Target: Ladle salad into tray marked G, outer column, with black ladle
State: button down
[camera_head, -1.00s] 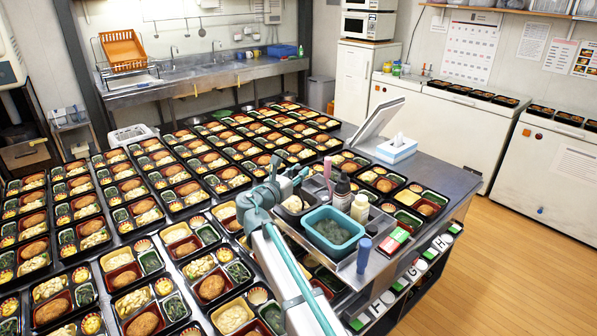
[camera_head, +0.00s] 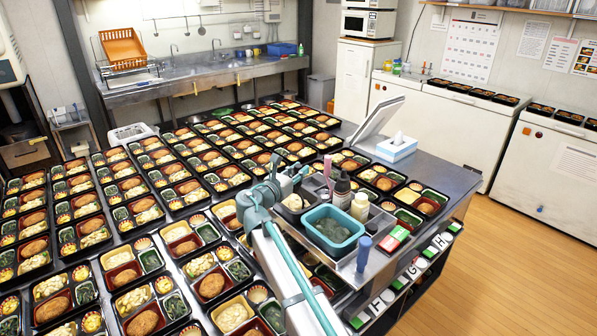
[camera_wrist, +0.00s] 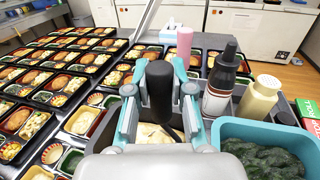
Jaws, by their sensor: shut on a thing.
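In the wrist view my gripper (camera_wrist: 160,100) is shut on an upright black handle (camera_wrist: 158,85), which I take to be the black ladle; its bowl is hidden. Pale, creamy food (camera_wrist: 150,133) shows just below the fingers. In the head view my gripper (camera_head: 287,184) is over the left end of the metal caddy, above a small tub of pale food (camera_head: 295,203). A teal bin (camera_wrist: 224,130) of dark leafy greens (camera_wrist: 268,158) stands to its right. A letter G label (camera_head: 411,272) is on the table's right edge; the tray for it is not clear.
Close rows of filled bento trays (camera_head: 210,287) cover the table left of the caddy. A pink bottle (camera_wrist: 184,45), a dark bottle (camera_wrist: 221,80) and a cream bottle (camera_wrist: 259,98) stand close right of my gripper. A tissue box (camera_head: 396,149) sits behind.

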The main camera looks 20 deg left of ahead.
jog(key=shift+r+p, duration=3.45)
jog(key=shift+r, duration=1.45)
jog(key=shift+f, duration=0.1)
